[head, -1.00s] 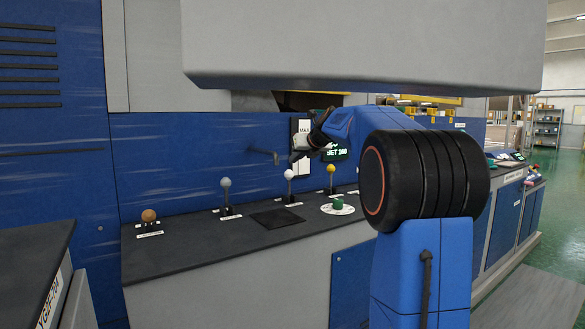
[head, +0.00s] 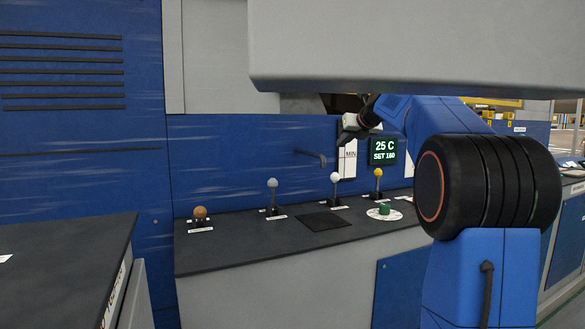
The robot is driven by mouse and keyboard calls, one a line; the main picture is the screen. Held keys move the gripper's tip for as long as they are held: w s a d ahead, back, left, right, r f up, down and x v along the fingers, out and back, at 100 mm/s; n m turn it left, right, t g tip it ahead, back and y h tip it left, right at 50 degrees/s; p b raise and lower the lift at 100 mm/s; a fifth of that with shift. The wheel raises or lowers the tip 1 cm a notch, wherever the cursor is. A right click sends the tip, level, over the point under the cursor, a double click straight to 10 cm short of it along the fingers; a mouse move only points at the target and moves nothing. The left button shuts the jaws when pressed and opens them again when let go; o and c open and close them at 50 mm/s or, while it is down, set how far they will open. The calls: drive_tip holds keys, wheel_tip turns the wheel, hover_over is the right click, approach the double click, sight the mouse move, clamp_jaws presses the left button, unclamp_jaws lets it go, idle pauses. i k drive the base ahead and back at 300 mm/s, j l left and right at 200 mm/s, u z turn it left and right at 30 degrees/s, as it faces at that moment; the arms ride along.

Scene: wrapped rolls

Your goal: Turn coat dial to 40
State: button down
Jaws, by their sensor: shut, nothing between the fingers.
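My gripper (head: 346,137) is small in the head view, shut and empty. It is in front of the blue back panel, above the counter and up and left of the green knob, apart from it. A dark display (head: 384,150) reads "25 C" and "SET 160".
Levers with white (head: 335,177), yellow (head: 378,172) and grey-blue (head: 272,183) balls stand up from the counter (head: 240,248). A brown knob (head: 200,212) is at its left end. A dark square pad (head: 324,222) lies in front. A hooked handle (head: 312,157) juts from the panel.

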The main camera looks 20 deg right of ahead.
sight(385, 210)
drive_tip(key=l, duration=1.25)
